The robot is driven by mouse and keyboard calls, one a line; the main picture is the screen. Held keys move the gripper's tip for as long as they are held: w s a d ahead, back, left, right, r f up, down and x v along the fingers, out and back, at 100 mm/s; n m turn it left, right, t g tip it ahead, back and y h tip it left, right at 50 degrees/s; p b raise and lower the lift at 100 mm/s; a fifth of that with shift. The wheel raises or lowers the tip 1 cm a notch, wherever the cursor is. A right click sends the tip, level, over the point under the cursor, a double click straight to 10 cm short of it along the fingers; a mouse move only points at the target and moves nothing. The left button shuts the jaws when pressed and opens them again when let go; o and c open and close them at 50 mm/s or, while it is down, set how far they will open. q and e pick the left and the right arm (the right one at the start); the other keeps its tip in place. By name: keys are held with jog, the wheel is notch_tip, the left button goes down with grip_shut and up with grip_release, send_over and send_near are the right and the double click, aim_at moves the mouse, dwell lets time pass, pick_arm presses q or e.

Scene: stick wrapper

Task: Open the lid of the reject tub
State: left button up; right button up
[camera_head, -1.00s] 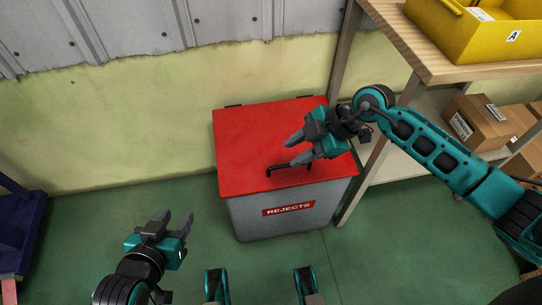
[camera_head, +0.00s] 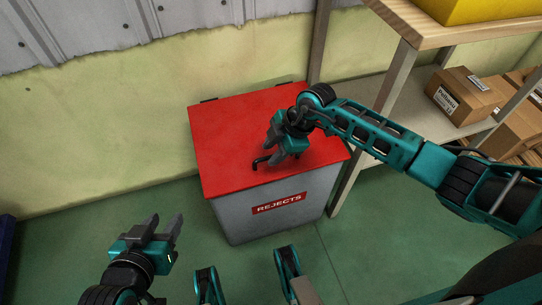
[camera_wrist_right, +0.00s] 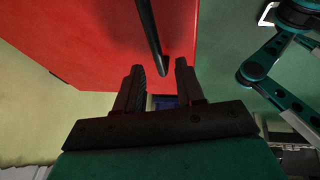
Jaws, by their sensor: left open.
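The grey reject tub (camera_head: 265,222) stands on the floor with a red REJECTS label on its front. Its red lid (camera_head: 228,130) lies flat and shut on top. The black bar handle (camera_head: 260,163) sits near the lid's front edge, partly hidden by my right gripper. My right gripper (camera_head: 269,144) is over the lid at the handle, jaws apart. In the right wrist view the handle (camera_wrist_right: 150,35) runs down to between the open fingertips (camera_wrist_right: 159,68), with gaps to both sides. My left gripper (camera_head: 165,226) is open and empty, left of the tub and away from it.
A wooden-topped shelf unit (camera_head: 408,30) stands close at the tub's right, with a yellow bin (camera_head: 470,10) on top and cardboard boxes (camera_head: 462,95) below. The wall (camera_head: 90,130) is behind the tub.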

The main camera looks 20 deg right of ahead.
jog(key=shift+w+a+f, duration=0.15)
jog(key=shift+a+f, duration=0.15)
jog(key=shift+f, duration=0.35)
jog(key=shift+c, duration=0.4)
grip_shut()
